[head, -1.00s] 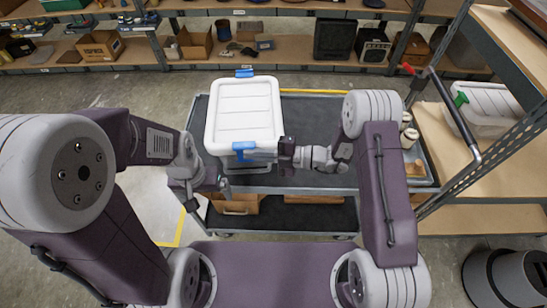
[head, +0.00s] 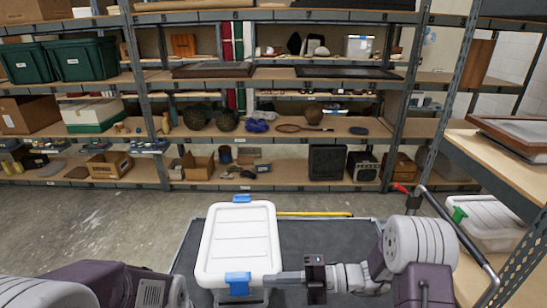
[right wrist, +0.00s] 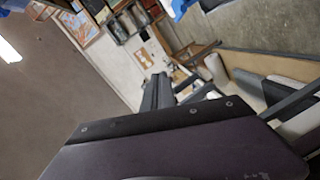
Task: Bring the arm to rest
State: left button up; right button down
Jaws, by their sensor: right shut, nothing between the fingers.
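My right gripper (head: 278,278) is in the lower middle of the head view, with its arm coming in from the right. Its fingers are shut with nothing between them and point left, close by the front right corner of a white lidded box (head: 240,245). I cannot tell whether they touch the box. My left arm (head: 110,285) shows only in part at the lower left; its gripper is out of view. The right wrist view shows a dark purple part of mine across the bottom and a tilted, blurred room.
The white box with blue latches stands on a dark cart top (head: 325,240). A cart handle (head: 455,225) rises at the right. A clear bin with a green latch (head: 490,222) sits on the right shelf. Loaded shelving (head: 290,140) runs along the back, with open floor before it.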

jog(key=s+a+r+n+g+h, duration=0.2)
jog(key=s+r+n+g, duration=0.15)
jog(key=s, duration=0.25)
jog(key=s+d+f+n+g+h, duration=0.1)
jog(key=s+d+f+n+h, duration=0.15)
jog(key=s+n, duration=0.3)
jog(key=s+d+f+n+h, duration=0.2)
jog(key=s+f+n+h, duration=0.15)
jog(key=n, duration=0.35)
jog(key=w+d+f+n+t+h, duration=0.1)
jog(key=d+f+n+t+h, duration=0.1)
jog(key=d+n+h, duration=0.2)
jog(key=w+d+f+n+t+h, duration=0.1)
jog(key=d+n+h, duration=0.3)
jog(key=d+n, duration=0.6)
jog(key=f+n+t, duration=0.1)
jog(key=n, duration=0.9)
jog(key=shift+w+d+f+n, duration=0.15)
jog(key=shift+w+f+n, duration=0.05)
jog(key=shift+w+n, duration=0.1)
jog(key=shift+t, duration=0.25)
